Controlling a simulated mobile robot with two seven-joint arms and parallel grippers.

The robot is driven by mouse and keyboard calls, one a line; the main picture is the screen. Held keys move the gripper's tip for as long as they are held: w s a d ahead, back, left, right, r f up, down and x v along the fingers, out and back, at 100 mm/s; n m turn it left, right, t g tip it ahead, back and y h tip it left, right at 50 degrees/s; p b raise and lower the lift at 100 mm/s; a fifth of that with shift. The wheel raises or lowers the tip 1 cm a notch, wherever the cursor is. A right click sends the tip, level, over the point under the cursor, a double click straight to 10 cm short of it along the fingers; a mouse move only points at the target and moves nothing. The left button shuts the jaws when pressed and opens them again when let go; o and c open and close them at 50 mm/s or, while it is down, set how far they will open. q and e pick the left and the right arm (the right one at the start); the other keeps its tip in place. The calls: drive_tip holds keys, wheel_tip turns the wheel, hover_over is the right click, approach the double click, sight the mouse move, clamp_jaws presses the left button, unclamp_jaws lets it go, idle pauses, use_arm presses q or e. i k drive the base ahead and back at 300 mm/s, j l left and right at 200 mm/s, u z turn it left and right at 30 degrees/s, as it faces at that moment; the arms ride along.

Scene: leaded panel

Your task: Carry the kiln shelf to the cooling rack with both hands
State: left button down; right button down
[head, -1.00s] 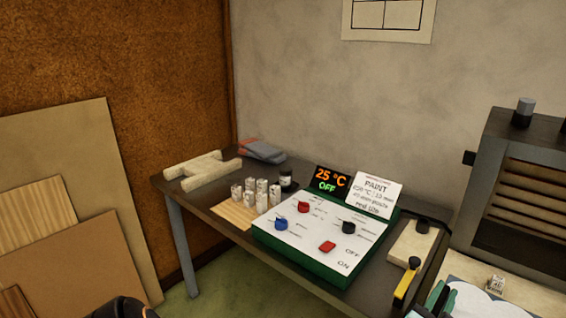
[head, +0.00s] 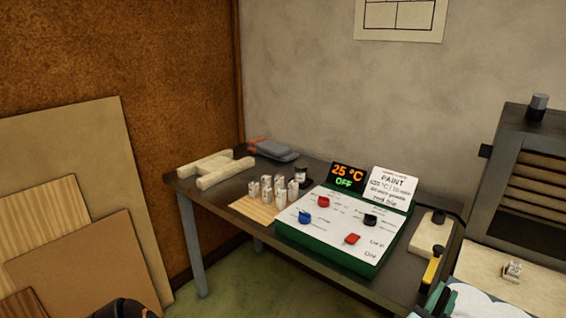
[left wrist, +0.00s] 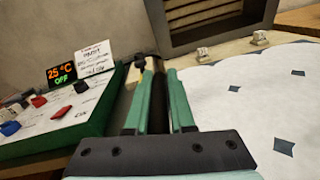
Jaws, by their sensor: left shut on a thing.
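My left gripper shows at the bottom right of the head view (head: 437,300) and close up in the left wrist view (left wrist: 160,80). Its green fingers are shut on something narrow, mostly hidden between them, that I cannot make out. I cannot single out the kiln shelf with certainty. A pale H-shaped frame of bars (head: 213,169), which may be the cooling rack, lies at the far left of the dark table. My right gripper is not in view.
A green-sided control box (head: 335,232) reading 25 °C and OFF sits on the dark table (head: 215,202). Several small pots (head: 273,190) stand left of it. A yellow-and-black tool (head: 432,268) is near my left gripper. A grey slatted box (head: 515,175) stands right.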

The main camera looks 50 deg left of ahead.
sight(217, 164)
drive_tip(key=k+j, duration=0.2)
drive_tip(key=k+j+z, duration=0.1)
drive_tip(key=k, duration=0.3)
drive_tip(key=k+j+u, duration=0.15)
drive_tip(key=j, duration=0.25)
drive_tip(key=i+j+u, duration=0.1)
drive_tip(key=j+u, duration=0.15)
drive_tip(key=j, duration=0.15)
drive_tip(key=i+j+u, duration=0.2)
drive_tip(key=j, duration=0.25)
drive_tip(key=j+u, duration=0.25)
drive_tip(key=j, duration=0.15)
drive_tip(key=i+j+u, duration=0.25)
drive_tip(key=k+j, duration=0.05)
drive_tip(key=j, duration=0.05)
